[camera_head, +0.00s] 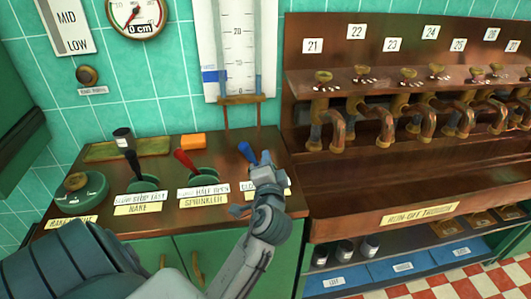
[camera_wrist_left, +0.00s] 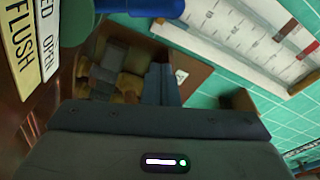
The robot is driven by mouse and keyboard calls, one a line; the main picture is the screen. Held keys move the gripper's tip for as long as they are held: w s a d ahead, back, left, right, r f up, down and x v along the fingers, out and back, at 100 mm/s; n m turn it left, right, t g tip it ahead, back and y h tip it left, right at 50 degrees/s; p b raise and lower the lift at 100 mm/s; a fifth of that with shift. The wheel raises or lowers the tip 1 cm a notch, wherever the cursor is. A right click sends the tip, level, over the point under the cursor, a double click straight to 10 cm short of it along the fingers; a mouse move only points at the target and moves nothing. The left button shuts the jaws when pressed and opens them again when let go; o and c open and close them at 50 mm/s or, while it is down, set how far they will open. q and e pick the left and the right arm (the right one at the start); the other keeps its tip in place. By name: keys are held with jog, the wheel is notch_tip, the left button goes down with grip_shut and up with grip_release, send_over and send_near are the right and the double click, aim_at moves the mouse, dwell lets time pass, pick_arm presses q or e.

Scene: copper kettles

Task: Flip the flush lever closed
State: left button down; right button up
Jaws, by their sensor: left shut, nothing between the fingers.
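The blue-handled flush lever (camera_head: 246,150) stands at the right end of the wooden console in the head view. Its handle leans up and left; its base is hidden by my left gripper. My left gripper (camera_head: 265,158) is shut and empty, just to the right of the handle; I cannot tell whether they touch. In the left wrist view, part of the blue lever (camera_wrist_left: 155,8) shows at the top edge, close to the gripper. The FLUSH label (camera_wrist_left: 22,45) and part of the closed/open label (camera_wrist_left: 48,38) show at upper left. My right gripper is not in view.
A red sprinkler lever (camera_head: 186,160) and a black rake lever (camera_head: 133,162) stand to the left on the console (camera_head: 222,161). An orange block (camera_head: 193,141) and a dark jar (camera_head: 123,139) sit behind them. A rack of copper taps (camera_head: 385,120) stands at right.

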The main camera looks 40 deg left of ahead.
pick_arm(q)
jog(key=v, duration=0.3)
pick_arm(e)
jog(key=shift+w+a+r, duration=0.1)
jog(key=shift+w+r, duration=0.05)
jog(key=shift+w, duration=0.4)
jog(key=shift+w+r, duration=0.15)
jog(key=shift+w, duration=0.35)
pick_arm(q)
jog(key=shift+w, duration=0.1)
